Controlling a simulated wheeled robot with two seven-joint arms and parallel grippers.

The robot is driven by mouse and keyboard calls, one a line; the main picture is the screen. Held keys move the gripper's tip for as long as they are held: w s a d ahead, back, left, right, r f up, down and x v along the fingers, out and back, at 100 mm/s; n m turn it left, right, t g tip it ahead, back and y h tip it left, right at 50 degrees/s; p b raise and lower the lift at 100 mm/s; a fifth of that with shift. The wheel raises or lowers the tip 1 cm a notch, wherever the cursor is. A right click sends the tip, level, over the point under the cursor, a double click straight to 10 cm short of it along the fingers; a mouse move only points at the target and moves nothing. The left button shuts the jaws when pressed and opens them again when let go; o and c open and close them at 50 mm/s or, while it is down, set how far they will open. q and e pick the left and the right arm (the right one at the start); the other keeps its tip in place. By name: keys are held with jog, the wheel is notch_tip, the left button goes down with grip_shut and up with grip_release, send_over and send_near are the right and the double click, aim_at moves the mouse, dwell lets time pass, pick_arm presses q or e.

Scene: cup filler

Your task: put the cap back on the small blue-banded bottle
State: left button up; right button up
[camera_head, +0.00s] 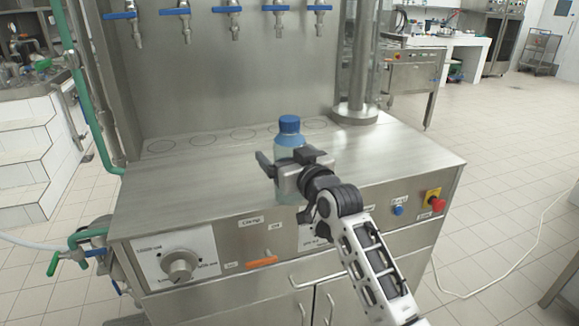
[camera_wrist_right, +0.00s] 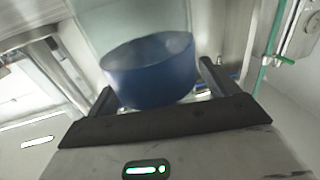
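A clear bottle (camera_head: 287,151) with a blue top (camera_head: 289,125) stands upright on the steel counter. Its middle is hidden behind my right gripper (camera_head: 290,165). The right gripper is in front of the bottle, its fingers spread wider than the bottle. In the right wrist view, a blue ring-like part (camera_wrist_right: 150,72) sits between the two fingers of the gripper (camera_wrist_right: 160,85), beside pale clear material. I cannot tell whether it is the cap or a band, or whether the fingers touch it. No separate loose cap is visible. My left gripper is out of view.
Several blue-handled taps (camera_head: 233,22) hang above the counter (camera_head: 150,195). A steel column (camera_head: 357,60) stands at its back right. The front panel has a knob (camera_head: 179,264) and a red stop button (camera_head: 437,204). The counter's left part is clear.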

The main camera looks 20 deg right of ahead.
aim_at(286, 122)
jog(key=shift+r, duration=0.1)
jog(key=c, duration=1.5)
jog(key=shift+r, duration=0.55)
notch_tip(286, 122, up, 2)
jog(key=shift+s+r, duration=0.1)
jog(key=shift+r, duration=0.15)
jog(key=s+r, duration=0.2)
jog(key=s+a+r, duration=0.1)
jog(key=s+r, duration=0.1)
jog(key=r, duration=0.1)
jog(key=shift+s+a+r, duration=0.2)
jog(key=shift+s+r, duration=0.15)
jog(key=s+r, duration=0.1)
jog(key=s, duration=0.2)
jog(key=s+a+r, duration=0.1)
jog(key=s, duration=0.1)
jog(key=s+a+r, duration=0.1)
jog(key=s, duration=0.2)
jog(key=shift+s+a+r+b, duration=0.15)
jog(key=shift+s+r+b, duration=0.15)
jog(key=shift+b, duration=0.05)
